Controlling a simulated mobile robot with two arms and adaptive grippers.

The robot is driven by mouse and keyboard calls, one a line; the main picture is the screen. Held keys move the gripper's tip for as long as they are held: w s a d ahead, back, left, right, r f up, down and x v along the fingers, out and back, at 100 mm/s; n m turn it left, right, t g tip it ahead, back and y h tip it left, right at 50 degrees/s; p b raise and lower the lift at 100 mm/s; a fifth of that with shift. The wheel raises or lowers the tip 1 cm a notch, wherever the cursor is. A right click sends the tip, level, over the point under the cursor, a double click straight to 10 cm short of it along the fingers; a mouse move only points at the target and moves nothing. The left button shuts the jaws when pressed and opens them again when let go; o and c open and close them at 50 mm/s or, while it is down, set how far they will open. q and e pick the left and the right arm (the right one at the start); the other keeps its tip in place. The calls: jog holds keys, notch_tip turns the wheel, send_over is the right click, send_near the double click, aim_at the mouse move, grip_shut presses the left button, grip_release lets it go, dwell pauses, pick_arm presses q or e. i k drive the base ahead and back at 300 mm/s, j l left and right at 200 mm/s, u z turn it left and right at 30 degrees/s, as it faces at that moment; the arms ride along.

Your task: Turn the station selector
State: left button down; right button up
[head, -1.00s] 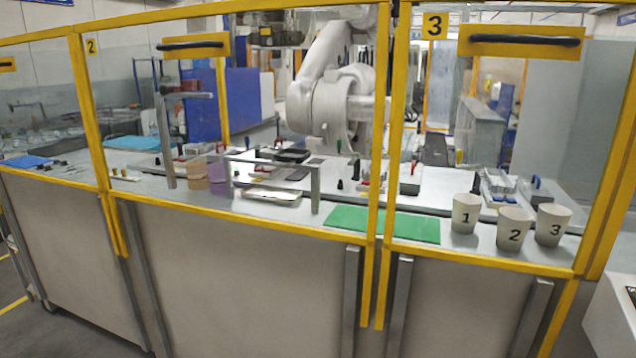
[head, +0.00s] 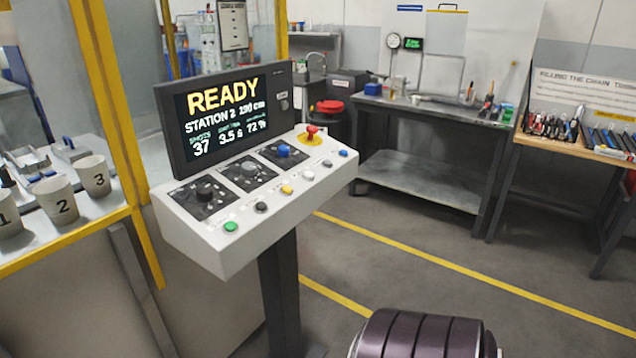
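A control console (head: 255,205) stands on a dark post in the middle of the head view. Its sloped white panel carries three dark plates, each with a knob: a black knob (head: 205,190) at left, a grey knob (head: 249,169) in the middle and a blue knob (head: 284,151) at right. The plate labels are too small to read, so I cannot tell which knob is the station selector. The screen (head: 225,118) above reads READY, STATION 2, 190 cm. Neither of my grippers is in view. A dark ribbed part of my own arm shows at the bottom.
A red mushroom button (head: 312,132) and several coloured buttons sit on the panel. Yellow-framed fencing (head: 112,130) and numbered cups (head: 60,200) stand close at left. A metal workbench (head: 420,115) and a tool table (head: 575,145) stand behind. The floor to the right is clear.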

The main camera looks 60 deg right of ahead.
aim_at(204, 192)
jog(key=z, duration=1.8)
